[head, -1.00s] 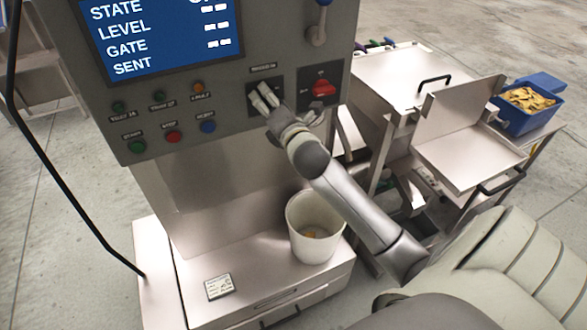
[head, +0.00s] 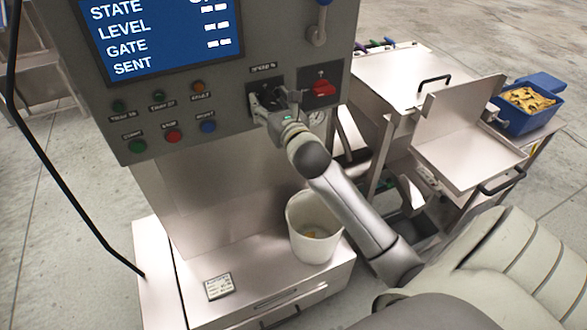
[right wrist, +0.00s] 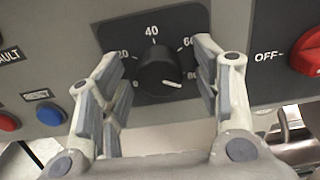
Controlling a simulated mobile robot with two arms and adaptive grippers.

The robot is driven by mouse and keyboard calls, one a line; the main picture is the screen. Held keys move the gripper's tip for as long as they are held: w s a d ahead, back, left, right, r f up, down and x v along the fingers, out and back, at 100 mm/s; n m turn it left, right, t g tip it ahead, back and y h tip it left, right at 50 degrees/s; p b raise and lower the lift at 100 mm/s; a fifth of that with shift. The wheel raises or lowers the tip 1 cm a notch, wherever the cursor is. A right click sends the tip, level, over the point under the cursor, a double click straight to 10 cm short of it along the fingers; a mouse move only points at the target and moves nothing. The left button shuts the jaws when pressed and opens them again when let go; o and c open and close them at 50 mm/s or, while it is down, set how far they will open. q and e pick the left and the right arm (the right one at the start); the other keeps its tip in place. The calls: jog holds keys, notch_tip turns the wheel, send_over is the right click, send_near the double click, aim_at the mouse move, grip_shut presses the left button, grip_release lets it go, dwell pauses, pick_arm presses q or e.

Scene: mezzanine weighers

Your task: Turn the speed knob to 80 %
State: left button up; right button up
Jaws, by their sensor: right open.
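The black speed knob (right wrist: 158,68) sits on a dark dial plate with white numbers, several of them readable, in the right wrist view. Its white pointer mark is at the lower right, pointing right and down, close to the 80 and slightly below it. My right gripper (right wrist: 158,92) is open, with one finger on each side of the knob; I cannot tell whether either finger touches it. In the head view my right gripper (head: 274,100) is at the dial and hides the knob. My left gripper is not in view.
A red switch (head: 321,88) is just right of the dial, marked OFF in the wrist view. Small coloured buttons (head: 172,136) are to the left, under the screen (head: 165,35). A white bucket (head: 314,228) stands below my right arm.

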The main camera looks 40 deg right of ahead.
jog(key=f+b+v, duration=0.1)
jog(key=b+v, duration=0.3)
jog(key=v, duration=0.7)
notch_tip(320, 180, down, 36)
jog(key=d+m+g+y+b, duration=0.1)
jog(key=m+g+b, duration=0.4)
jog(key=m, duration=0.5)
jog(key=shift+w+d+g+b, duration=0.35)
jog(key=shift+d+b, duration=0.15)
jog(key=shift+b, duration=0.4)
